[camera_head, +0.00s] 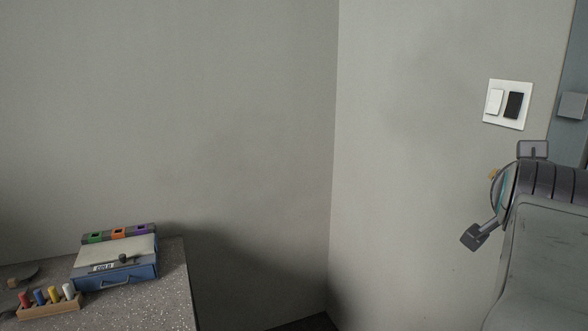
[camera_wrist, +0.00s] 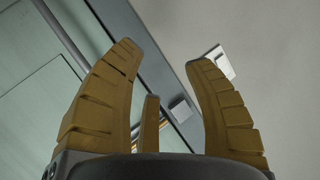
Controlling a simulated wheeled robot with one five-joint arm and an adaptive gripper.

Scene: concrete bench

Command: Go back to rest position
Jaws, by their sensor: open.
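My gripper (camera_wrist: 164,55) is open in the wrist view, with its yellow ribbed fingers spread apart and nothing between them. It points toward the wall and a green-grey panel. In the head view my arm is at the far right, in front of the right wall and below the switch plate. Only a small yellow bit of the gripper shows there, and the rest is hidden behind the arm.
A white switch plate (camera_head: 525,117) with a white and a black rocker is on the right wall. A grey box (camera_head: 572,105) is right of it. The speckled bench (camera_head: 150,300) at lower left holds a blue-and-white box (camera_head: 118,258) and a wooden peg rack (camera_head: 50,309).

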